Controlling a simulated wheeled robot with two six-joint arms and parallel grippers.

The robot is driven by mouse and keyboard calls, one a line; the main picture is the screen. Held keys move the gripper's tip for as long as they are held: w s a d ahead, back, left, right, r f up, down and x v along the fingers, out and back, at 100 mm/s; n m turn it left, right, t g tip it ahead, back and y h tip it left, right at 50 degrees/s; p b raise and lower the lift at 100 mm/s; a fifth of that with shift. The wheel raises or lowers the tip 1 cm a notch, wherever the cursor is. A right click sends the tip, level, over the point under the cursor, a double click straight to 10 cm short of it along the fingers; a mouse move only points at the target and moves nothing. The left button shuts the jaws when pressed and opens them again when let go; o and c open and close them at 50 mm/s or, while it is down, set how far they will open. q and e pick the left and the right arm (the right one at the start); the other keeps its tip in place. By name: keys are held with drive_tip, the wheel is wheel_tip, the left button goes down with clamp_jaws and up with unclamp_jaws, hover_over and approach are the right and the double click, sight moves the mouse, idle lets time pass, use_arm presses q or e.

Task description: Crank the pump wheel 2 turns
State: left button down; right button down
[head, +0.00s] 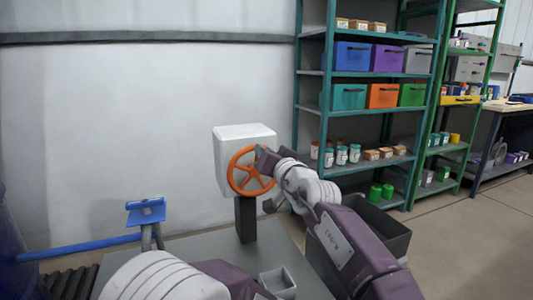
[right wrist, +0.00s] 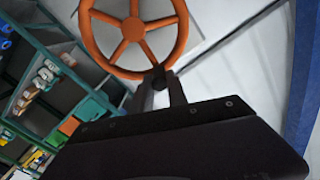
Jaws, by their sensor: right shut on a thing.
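The orange spoked pump wheel (head: 243,172) is mounted on the front of a white box (head: 240,133) on a dark post (head: 245,220). My right gripper (head: 268,160) reaches the wheel's right rim. In the right wrist view the wheel (right wrist: 133,28) fills the upper part, and my right gripper (right wrist: 161,88) is shut on a small dark handle (right wrist: 160,77) at the rim. The fingers partly hide the handle.
A grey table (head: 215,250) lies below the wheel, with a small grey tray (head: 278,283). A dark bin (head: 388,236) and green shelves (head: 368,108) are at right.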

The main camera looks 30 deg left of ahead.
drive_tip(key=shift+f, duration=0.2)
drive_tip(key=c, duration=1.3)
unclamp_jaws()
drive_tip(key=shift+r, duration=0.1)
drive_tip(key=b+v, duration=0.7)
drive_tip(key=v, duration=0.2)
